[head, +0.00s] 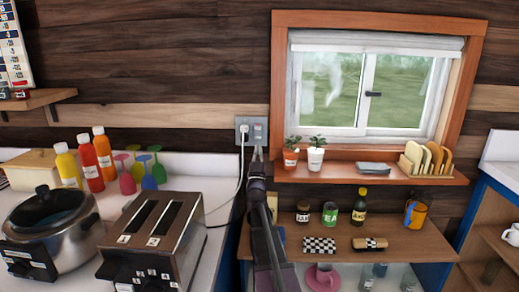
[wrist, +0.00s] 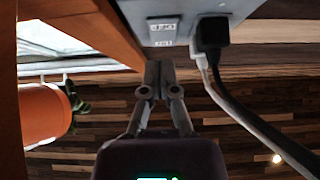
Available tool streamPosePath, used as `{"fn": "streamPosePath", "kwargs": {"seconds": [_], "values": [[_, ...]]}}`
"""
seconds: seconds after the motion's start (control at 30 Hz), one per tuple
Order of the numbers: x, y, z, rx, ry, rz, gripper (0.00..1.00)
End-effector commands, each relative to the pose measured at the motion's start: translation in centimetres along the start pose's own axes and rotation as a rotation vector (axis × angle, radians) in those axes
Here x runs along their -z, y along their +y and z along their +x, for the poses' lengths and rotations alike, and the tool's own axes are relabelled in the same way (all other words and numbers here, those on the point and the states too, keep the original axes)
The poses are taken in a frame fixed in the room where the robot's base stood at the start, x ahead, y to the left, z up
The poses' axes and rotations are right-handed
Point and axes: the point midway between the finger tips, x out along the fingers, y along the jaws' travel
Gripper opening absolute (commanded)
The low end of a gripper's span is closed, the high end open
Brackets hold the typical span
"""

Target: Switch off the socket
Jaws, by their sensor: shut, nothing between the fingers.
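The grey socket plate (head: 251,123) is on the wooden wall, left of the window frame. A plug with a cable (head: 244,135) sits in its left half, and a small labelled switch area (head: 258,132) is on its right half. The plate also shows at the top of the wrist view (wrist: 185,8), with the dark plug (wrist: 211,33) and a lettered label. My gripper (head: 257,153) is shut and empty, its tips just below the right half of the plate. In the wrist view the fingertips (wrist: 158,66) are together; contact with the plate cannot be told.
The orange window frame (head: 279,80) and sill shelf (head: 345,175) with potted plants (head: 315,158) are close on the right. The cable hangs left of my arm towards the toaster (head: 160,240). A lower shelf (head: 400,243) holds jars and bottles.

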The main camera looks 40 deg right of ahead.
Motion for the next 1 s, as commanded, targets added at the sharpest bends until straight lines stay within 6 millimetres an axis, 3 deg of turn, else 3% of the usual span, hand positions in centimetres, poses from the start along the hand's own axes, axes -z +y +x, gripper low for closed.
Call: {"fn": "streamPosePath", "kwargs": {"seconds": [0.7,1.0], "values": [[-1.3,-0.2,-8.0,0.001,0.000,0.001,0.00],[-1.5,-0.3,-9.8,0.002,0.000,0.002,0.00]]}}
